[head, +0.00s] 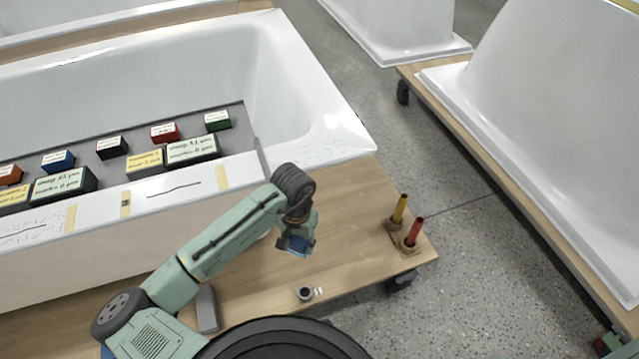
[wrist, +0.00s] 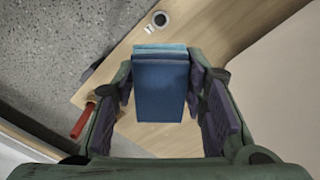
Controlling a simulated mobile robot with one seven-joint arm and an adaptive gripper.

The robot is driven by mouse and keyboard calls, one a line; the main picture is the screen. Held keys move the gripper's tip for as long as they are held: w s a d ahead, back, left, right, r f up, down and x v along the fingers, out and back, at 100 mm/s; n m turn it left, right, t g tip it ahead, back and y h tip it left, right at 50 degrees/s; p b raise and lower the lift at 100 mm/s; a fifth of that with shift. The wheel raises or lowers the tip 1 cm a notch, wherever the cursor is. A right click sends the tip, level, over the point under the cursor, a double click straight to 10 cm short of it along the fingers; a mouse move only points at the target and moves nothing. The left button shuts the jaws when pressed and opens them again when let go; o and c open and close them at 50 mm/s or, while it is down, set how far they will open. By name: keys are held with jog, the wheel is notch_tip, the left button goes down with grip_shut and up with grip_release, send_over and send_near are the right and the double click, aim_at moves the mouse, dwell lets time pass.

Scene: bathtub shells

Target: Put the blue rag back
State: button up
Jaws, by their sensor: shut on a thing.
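The blue rag (wrist: 160,88) is a folded blue block with a lighter teal layer at its far edge. It sits between the two fingers of my gripper (wrist: 165,105) in the wrist view, and my gripper is shut on it. In the head view my gripper (head: 298,238) points down over the wooden board beside the tub, with a bit of the blue rag (head: 299,246) showing below it. The rag appears held above the board; its exact height is hard to tell.
A white bathtub (head: 300,110) with a tray of coloured labelled blocks (head: 190,149) stands left of my gripper. A yellow marker (head: 399,208) and a red marker (head: 413,232) stand at the board's right corner. A small dark round cup (head: 305,293) sits near the front edge. Bare board (head: 345,215) lies between.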

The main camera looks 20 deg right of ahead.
jog(key=a+f+n, duration=0.4)
jog(key=f, duration=0.9)
jog(key=a+f+n, duration=0.4)
jog(key=a+f, duration=0.1)
jog(key=f, duration=0.8)
jog(key=shift+w+a+f, duration=0.15)
jog(key=shift+w+f, duration=0.15)
jog(key=shift+f, duration=0.05)
